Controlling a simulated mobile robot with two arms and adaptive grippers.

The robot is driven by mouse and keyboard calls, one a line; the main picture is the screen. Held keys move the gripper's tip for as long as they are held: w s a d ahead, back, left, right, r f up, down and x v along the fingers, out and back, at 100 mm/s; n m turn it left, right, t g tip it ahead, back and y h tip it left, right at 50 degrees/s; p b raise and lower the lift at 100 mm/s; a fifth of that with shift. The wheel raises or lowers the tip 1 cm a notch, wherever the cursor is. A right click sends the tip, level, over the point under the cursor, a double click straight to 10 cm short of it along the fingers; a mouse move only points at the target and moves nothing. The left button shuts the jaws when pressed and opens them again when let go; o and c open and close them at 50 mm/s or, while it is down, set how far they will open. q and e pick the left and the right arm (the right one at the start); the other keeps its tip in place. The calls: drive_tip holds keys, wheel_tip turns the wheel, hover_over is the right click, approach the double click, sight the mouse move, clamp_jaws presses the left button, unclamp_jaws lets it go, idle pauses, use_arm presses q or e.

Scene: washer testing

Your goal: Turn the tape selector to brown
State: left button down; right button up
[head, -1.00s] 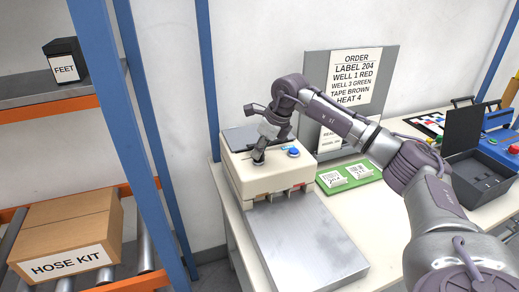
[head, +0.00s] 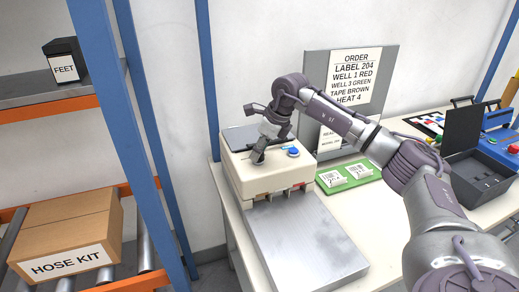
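The cream tape machine (head: 262,182) stands on the table, with a blue button (head: 293,152) on its top. My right gripper (head: 257,158) points down at the machine's top, left of the blue button. Its fingertips are at the spot where a control may sit, but they hide it, so I cannot make out the selector or its setting. The fingers are too small to tell open from shut. The order sheet (head: 356,75) on the grey board reads "TAPE BROWN" among other lines. My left gripper is out of view.
A metal plate (head: 305,240) lies before the machine. A green board (head: 361,176) with white labels lies to its right. A dark open case (head: 480,175) is further right. A blue-post rack (head: 130,130) with a HOSE KIT box (head: 72,235) stands left.

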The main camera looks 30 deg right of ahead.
drive_tip(key=v, duration=1.2)
drive_tip(key=shift+w, duration=0.1)
